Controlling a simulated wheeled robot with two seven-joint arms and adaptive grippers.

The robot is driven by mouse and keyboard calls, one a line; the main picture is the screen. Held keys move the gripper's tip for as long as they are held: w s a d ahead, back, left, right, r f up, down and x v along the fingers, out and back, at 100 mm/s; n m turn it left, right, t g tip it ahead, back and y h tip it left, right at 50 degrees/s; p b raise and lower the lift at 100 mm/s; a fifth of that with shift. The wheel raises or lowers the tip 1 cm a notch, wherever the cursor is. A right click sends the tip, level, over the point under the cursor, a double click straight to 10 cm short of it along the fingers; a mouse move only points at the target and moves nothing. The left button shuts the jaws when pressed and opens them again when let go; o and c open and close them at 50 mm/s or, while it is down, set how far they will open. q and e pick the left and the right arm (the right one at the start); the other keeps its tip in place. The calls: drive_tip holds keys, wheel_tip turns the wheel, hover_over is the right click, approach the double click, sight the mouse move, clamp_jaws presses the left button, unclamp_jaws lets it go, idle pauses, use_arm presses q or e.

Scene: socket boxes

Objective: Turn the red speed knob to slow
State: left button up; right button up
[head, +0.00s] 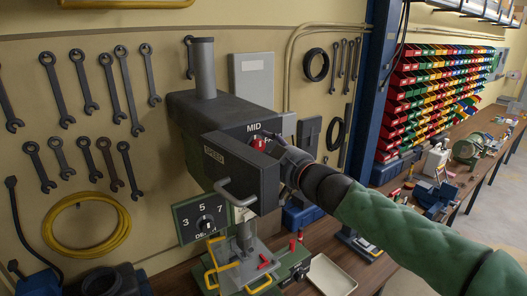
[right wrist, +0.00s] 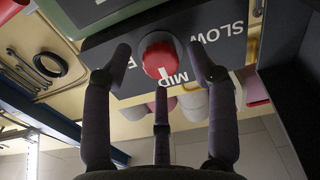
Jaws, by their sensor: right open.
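The red speed knob (head: 258,143) is on the dark drill press head (head: 205,115), mostly covered by my right gripper (head: 277,156) in the head view. In the right wrist view the knob (right wrist: 158,55) shows its face, with a white pointer mark toward the MID label (right wrist: 172,78). The SLOW label (right wrist: 220,36) is at the upper right there, and the fast label is partly hidden at the left. My right gripper (right wrist: 160,70) is open, its fingers spread around the knob; I cannot tell whether any finger touches it. My left gripper is not in view.
A grey feed handle (head: 238,192) sticks out below the press head. A dial plate (head: 203,217) marked 3, 5, 7 stands beside it. A green vise with yellow handles (head: 240,268) is on the wooden bench (head: 325,238). A blue post (head: 374,90) stands to the right.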

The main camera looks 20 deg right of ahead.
drive_tip(key=shift+w+a, duration=0.15)
drive_tip(key=shift+w, duration=0.25)
drive_tip(key=shift+s, duration=0.1)
drive_tip(key=shift+c, duration=0.3)
drive_tip(key=c, duration=1.1)
drive_tip(key=shift+n, duration=0.3)
drive_tip(key=n, duration=0.5)
drive_tip(key=shift+f+b, duration=0.1)
drive_tip(key=shift+b, duration=0.2)
drive_tip(key=n+b, duration=0.1)
drive_tip(key=n, duration=0.5)
